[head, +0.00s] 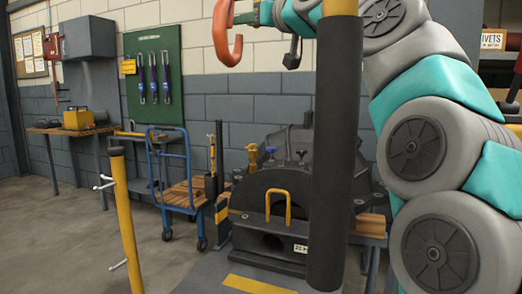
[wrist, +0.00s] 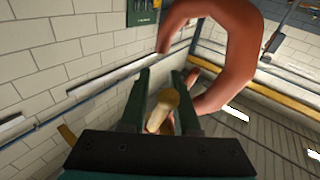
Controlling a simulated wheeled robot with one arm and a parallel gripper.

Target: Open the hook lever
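A large orange hook (head: 228,35) hangs at the top of the head view, its opening facing right. In the wrist view the hook (wrist: 240,50) is close, curving across the upper right. A tan, round-ended lever (wrist: 166,104) sits between the two dark green fingers of my gripper (wrist: 160,90). The fingers stand apart on either side of it. I cannot tell whether they press on it. In the head view my gripper is at the top edge beside the hook, and its fingers are not clearly visible. The lever is not clear in the head view.
A yellow and black post (head: 335,150) stands in front of my arm. Below the hook is a dark casing (head: 290,180) with a yellow handle. A blue cart (head: 180,180), a yellow post with pegs (head: 125,215) and a green tool board (head: 155,80) are at left.

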